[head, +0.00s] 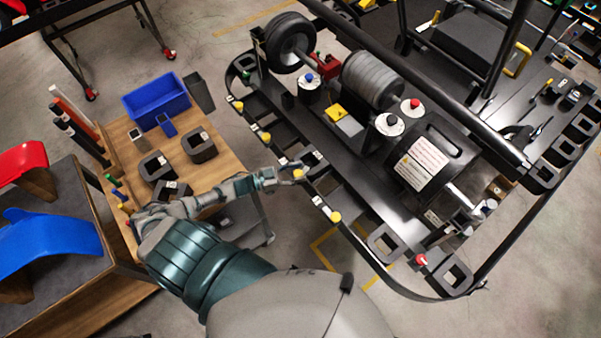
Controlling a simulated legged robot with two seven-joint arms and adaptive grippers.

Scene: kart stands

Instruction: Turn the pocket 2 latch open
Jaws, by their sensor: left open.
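The kart (360,180) has a black side rail with a row of pockets, and yellow latch knobs sit along its near edge. One yellow latch knob (298,174) is at the fingertips of my left gripper (292,175), which is open. The fingers partly cover this knob, and I cannot tell whether they touch it. Other yellow knobs (265,137) lie farther up the rail, and one (335,216) lies lower down. The small white pocket labels are too small to read, so I cannot tell which is pocket 2. My right gripper is not in view.
A wooden bench (225,160) on the left holds a blue bin (156,101) and several black blocks (199,146). A red knob (421,260) is on the kart's lower edge. Bare floor separates bench and kart. Blue and red panels lie at far left.

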